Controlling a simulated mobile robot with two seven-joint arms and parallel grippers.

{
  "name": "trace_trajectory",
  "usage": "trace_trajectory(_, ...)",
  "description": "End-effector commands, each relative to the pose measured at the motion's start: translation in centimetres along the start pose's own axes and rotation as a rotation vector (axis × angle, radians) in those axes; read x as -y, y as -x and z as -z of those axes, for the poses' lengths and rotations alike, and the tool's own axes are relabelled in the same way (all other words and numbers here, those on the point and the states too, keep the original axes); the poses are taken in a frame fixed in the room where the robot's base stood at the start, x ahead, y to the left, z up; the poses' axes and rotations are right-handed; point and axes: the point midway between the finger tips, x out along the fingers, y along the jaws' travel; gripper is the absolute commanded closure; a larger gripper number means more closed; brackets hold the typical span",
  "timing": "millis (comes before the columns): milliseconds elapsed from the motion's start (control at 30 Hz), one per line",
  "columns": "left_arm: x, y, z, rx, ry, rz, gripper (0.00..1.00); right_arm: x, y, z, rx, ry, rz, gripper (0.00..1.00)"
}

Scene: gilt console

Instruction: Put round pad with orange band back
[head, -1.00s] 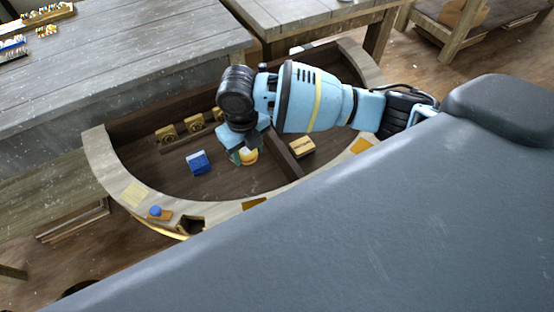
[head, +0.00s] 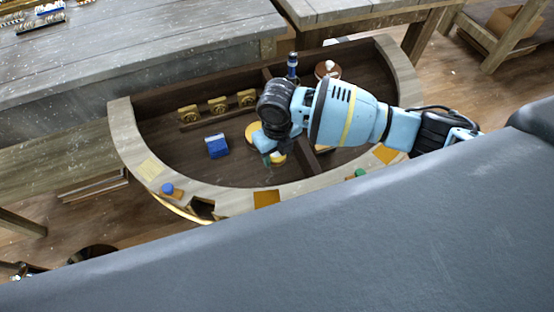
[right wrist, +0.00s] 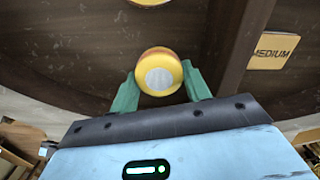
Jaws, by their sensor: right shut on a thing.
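The round pad (right wrist: 158,72) is yellow with an orange band and a pale grey centre. It sits between the green fingers of my right gripper (right wrist: 160,88), which is shut on it, in the right wrist view. In the head view my right gripper (head: 272,155) is over the dark floor of the curved console (head: 200,182), and the pad (head: 278,159) shows partly below the fingers. A yellow disc (head: 252,132) lies on the console floor just behind the gripper, partly hidden by it. My left gripper is not in view.
A blue block (head: 216,146) stands left of the gripper. Several gold pieces (head: 218,104) line a rack behind. A dark divider and a block marked MEDIUM (right wrist: 272,48) are to the right. A blue bottle (head: 292,65) and brown round item (head: 328,70) stand at the back.

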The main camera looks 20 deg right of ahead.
Motion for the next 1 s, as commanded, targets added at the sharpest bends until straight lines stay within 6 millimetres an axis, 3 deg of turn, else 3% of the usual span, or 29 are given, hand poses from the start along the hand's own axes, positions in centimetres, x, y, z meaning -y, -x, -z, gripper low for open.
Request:
trace_trajectory(233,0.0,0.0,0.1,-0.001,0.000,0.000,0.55,0.0,-0.6,0.0,-0.001,0.000,0.000,0.71)
trace_trajectory(533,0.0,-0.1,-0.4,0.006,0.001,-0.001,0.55,0.0,-4.0,0.1,-0.002,0.000,0.001,0.71)
trace_trajectory(933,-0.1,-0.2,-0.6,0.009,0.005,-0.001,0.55,0.0,-4.4,0.0,0.000,0.000,0.001,0.71)
trace_trajectory(967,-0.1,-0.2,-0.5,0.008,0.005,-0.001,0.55,0.0,-4.4,0.0,0.000,0.000,0.001,0.50)
trace_trajectory(1000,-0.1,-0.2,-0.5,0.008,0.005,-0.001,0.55,0.0,-4.3,0.0,0.001,0.000,0.001,0.45)
